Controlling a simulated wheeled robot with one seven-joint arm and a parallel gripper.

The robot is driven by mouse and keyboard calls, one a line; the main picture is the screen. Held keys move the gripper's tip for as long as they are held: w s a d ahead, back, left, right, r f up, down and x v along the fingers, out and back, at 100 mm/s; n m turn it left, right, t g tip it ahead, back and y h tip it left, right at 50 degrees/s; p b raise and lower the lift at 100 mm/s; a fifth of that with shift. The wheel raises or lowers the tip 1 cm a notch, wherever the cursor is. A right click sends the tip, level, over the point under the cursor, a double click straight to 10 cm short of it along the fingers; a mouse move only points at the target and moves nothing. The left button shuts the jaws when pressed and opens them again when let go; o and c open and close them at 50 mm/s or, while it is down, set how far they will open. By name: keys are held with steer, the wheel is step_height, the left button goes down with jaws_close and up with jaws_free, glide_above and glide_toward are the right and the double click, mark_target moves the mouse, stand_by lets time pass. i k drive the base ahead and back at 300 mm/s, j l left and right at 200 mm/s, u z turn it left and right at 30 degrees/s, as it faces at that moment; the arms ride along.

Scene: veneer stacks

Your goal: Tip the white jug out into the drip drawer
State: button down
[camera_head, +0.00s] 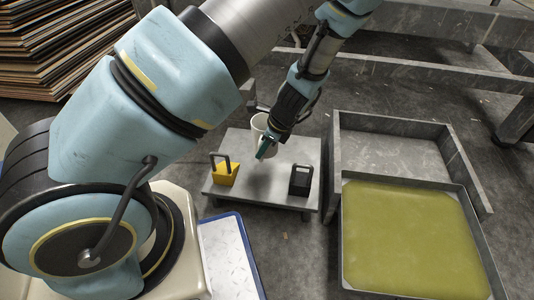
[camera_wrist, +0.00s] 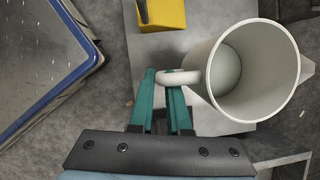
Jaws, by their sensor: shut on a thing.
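The white jug (camera_head: 258,127) is over the back part of a low grey table, partly hidden by my gripper in the head view. In the wrist view the jug (camera_wrist: 281,88) shows its open mouth, with a pale round surface inside; I cannot tell whether that is liquid or the bottom. My gripper (camera_head: 266,150) has its green fingers shut on the jug's handle (camera_wrist: 181,77). I cannot tell whether the jug's base touches the table. The drip drawer (camera_head: 478,237) is a grey metal tray with a yellow-green floor, at the right of the head view.
On the low grey table (camera_head: 262,187) stand a yellow block with a dark handle (camera_head: 225,175) and a black handled block (camera_head: 300,181). A grey open box (camera_head: 395,150) adjoins the drawer's back. A blue-edged panel (camera_head: 228,250) lies in front. Veneer stacks (camera_head: 55,45) stand far left.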

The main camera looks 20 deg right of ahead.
mark_target(399, 238)
steer(key=k+j, duration=0.75)
steer(key=j, duration=0.2)
